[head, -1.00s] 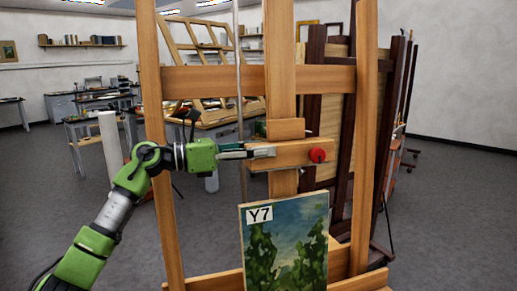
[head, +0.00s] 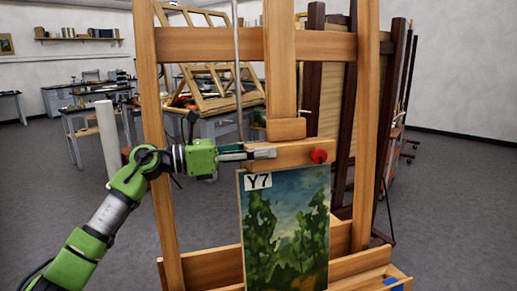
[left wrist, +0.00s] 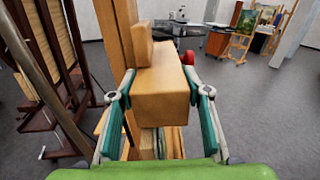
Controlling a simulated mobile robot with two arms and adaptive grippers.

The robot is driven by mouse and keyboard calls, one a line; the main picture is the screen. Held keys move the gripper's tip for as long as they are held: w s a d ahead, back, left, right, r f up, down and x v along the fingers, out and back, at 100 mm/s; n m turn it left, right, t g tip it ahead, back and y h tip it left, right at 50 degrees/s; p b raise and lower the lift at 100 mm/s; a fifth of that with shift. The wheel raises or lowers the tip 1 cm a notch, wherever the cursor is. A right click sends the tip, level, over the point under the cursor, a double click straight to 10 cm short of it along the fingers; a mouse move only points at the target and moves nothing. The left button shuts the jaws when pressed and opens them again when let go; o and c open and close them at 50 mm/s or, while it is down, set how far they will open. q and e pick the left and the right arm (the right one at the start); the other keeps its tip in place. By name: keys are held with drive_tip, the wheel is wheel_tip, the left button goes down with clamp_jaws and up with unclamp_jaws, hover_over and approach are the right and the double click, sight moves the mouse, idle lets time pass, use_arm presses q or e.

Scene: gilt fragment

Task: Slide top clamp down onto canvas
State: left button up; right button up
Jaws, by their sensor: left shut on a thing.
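The top clamp (head: 295,152) is a wooden block with a red knob (head: 319,156) on the easel's central mast (head: 281,75). My left gripper (head: 262,154) is shut on the clamp's left end. In the left wrist view, the clamp block (left wrist: 162,100) sits between the two teal finger pads of my left gripper (left wrist: 159,76). The canvas (head: 285,235), a landscape with trees labelled Y7, stands upright below. The clamp's lower edge appears at the canvas's top edge; I cannot tell if they touch. My right gripper is not in view.
The easel's left upright (head: 150,110) and right upright (head: 366,120) flank the mast, with a crossbar (head: 220,44) above the clamp. A thin metal rod (head: 237,70) runs close by my left gripper. Dark easels stand behind at right; workbenches (head: 85,125) stand at back left.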

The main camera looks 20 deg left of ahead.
use_arm(q)
drive_tip(key=shift+d+f, duration=0.1)
drive_tip(key=shift+f, duration=0.6)
drive_tip(key=o, duration=1.6)
drive_tip(key=shift+s, duration=0.1)
drive_tip(key=shift+r, duration=0.1)
drive_tip(key=shift+r, duration=0.1)
drive_tip(key=v, duration=1.2)
